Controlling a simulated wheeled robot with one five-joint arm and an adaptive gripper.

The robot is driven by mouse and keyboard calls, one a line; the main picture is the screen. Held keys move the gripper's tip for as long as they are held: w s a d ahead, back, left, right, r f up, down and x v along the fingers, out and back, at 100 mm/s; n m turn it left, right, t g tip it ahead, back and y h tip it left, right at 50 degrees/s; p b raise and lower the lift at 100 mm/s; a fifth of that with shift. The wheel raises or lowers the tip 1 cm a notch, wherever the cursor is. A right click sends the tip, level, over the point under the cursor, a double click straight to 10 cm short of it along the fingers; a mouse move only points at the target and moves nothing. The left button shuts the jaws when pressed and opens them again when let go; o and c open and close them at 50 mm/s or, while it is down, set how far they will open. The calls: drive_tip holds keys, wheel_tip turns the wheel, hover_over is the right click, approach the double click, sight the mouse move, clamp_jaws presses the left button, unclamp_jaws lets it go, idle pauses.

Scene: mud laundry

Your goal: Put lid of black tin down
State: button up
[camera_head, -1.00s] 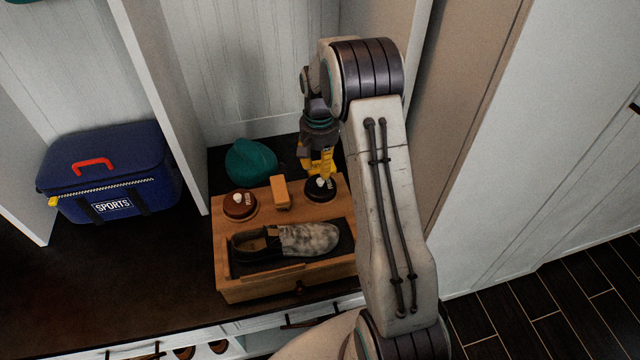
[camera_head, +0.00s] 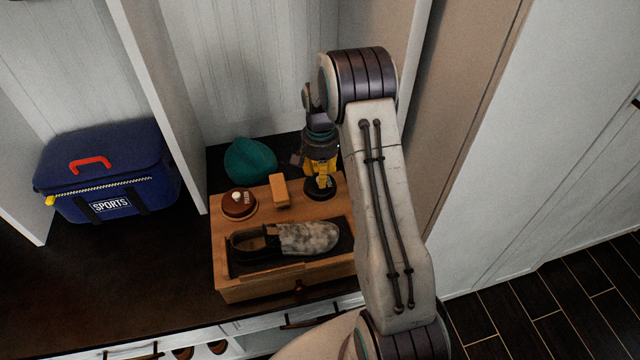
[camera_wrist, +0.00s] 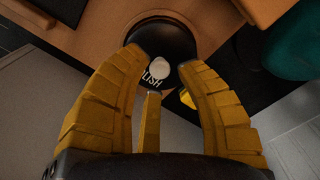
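The black tin (camera_head: 312,194) stands at the back right of the wooden shoe box. Its dark round lid (camera_wrist: 166,36) with a white knob (camera_wrist: 160,65) shows in the wrist view, with part of the word "POLISH" on the tin. My gripper (camera_head: 322,178) points down over this tin. In the wrist view its yellow fingers (camera_wrist: 162,60) are apart, one on each side of the knob. Whether they touch the knob I cannot tell. In the head view the gripper hides the knob.
A brown tin (camera_head: 239,206) with a white knob and an orange-brown block (camera_head: 279,192) stand left of the black tin on the wooden box (camera_head: 255,290). A grey shoe (camera_head: 290,239) lies in front. A teal hat (camera_head: 250,161) is behind. A blue sports bag (camera_head: 110,175) stands left.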

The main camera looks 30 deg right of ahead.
wheel_tip(320, 180, down, 2)
drive_tip(key=shift+f, duration=0.15)
drive_tip(key=shift+c, duration=0.2)
clamp_jaws()
